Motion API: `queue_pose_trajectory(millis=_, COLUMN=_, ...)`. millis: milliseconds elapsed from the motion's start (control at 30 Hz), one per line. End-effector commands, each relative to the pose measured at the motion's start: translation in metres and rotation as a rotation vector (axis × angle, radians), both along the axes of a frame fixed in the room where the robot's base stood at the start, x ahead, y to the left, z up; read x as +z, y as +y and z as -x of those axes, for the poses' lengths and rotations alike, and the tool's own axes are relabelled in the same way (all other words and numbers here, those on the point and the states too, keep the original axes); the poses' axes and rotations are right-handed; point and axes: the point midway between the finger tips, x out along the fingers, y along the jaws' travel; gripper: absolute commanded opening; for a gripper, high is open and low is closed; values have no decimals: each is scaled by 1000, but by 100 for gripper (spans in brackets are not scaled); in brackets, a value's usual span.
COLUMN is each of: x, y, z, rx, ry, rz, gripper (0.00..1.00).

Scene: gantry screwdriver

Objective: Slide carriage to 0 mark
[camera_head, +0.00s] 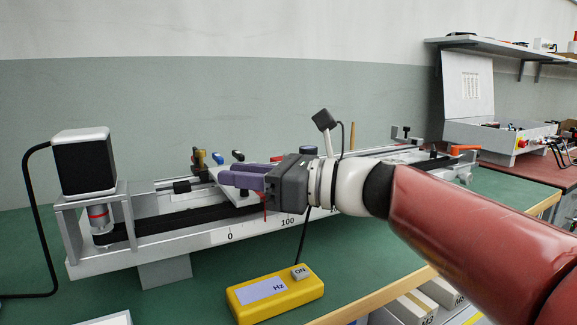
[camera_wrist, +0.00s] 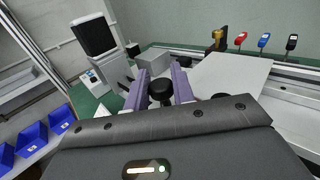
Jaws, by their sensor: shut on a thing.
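The carriage is a pale flat plate on the gantry rail, seen in the wrist view (camera_wrist: 228,80); in the head view it is mostly behind my gripper (camera_head: 243,177). In the wrist view my gripper (camera_wrist: 162,80) has its purple fingers shut on a black knob (camera_wrist: 161,92). The scale strip (camera_head: 258,231) on the rail's front shows 0 at left and 100 to its right. A thin red pointer (camera_head: 265,209) hangs below the gripper, between the 0 and 100 marks, right of the 0.
A motor block (camera_head: 84,163) stands at the rail's left end, beside a black belt (camera_head: 180,219). A yellow Hz box (camera_head: 275,294) with an ON button lies on the green bench in front. Coloured-handled tools (camera_wrist: 264,40) stand behind. An orange lever (camera_head: 465,150) is at the far right.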

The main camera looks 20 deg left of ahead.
Motion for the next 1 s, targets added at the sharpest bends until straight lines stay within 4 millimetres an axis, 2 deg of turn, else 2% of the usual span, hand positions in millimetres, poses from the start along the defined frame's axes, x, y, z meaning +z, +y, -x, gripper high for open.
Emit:
queue_pose_trajectory(millis=33, x=0, y=10, z=13, rx=10, ry=-1, rz=3, gripper=0)
queue_pose_trajectory(millis=100, x=0, y=19, z=24, rx=10, ry=-2, rz=2, gripper=0)
queue_pose_trajectory(millis=300, x=-1, y=35, z=43, rx=8, ry=-2, rz=2, gripper=0)
queue_pose_trajectory(millis=767, x=0, y=42, z=50, rx=10, ry=-1, rz=1, gripper=0)
queue_pose_trajectory(millis=800, x=0, y=42, z=51, rx=11, ry=-1, rz=1, gripper=26)
queue_pose_trajectory(millis=933, x=0, y=42, z=50, rx=9, ry=-1, rz=1, gripper=43)
queue_pose_trajectory(millis=1000, x=0, y=41, z=49, rx=7, ry=-1, rz=1, gripper=44)
